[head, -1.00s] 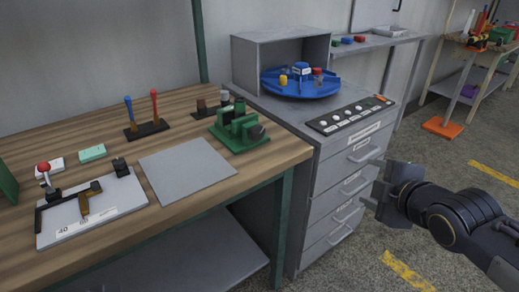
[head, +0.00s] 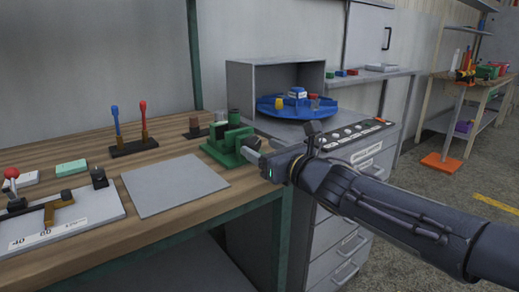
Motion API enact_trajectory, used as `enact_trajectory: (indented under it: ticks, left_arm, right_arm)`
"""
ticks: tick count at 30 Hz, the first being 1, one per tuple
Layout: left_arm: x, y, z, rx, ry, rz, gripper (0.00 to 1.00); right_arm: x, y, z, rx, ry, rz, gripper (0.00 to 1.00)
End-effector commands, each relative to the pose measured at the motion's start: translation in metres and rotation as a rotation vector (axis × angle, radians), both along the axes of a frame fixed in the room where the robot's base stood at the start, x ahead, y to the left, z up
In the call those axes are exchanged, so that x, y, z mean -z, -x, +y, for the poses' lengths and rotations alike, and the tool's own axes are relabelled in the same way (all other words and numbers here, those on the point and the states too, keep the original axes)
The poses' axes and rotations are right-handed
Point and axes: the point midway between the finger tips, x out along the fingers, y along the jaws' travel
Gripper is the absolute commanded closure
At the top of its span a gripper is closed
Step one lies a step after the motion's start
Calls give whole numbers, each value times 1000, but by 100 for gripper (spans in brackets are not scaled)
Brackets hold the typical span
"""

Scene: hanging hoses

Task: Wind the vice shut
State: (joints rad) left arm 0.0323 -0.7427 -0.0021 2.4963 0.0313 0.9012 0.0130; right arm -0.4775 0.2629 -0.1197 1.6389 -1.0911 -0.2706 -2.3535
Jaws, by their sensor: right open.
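The green vice (head: 228,142) stands on the wooden bench near its right corner. Its handle end faces right, toward my right gripper, and is partly hidden by it. My right gripper (head: 254,152) is at the vice's right side, its fingers close to the handle end. It is open; whether the fingers touch the vice or surround the handle, I cannot tell. My left gripper is not in the head view.
A grey plate (head: 175,185) lies in front of the vice. A lever stand (head: 134,146) with blue and red handles is behind left. A grey drawer cabinet (head: 345,215) stands right, with a blue turntable (head: 298,108) and a button panel (head: 350,139) on top.

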Motion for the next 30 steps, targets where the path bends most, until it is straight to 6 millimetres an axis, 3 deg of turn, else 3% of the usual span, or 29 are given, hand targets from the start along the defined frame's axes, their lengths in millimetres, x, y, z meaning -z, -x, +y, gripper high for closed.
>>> enact_trajectory:
  ticks: [6, 14, 24, 30]
  left_arm:
    - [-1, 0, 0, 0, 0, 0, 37]
    - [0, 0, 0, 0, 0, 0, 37]
    - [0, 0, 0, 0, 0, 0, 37]
    - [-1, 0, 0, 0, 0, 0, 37]
  right_arm:
    - [0, -15, 11, 0, -2, 1, 37]
    - [0, -16, 11, 1, -3, 1, 37]
    - [0, -16, 11, 1, -2, 2, 81]
    - [0, -16, 11, 1, -10, 7, 82]
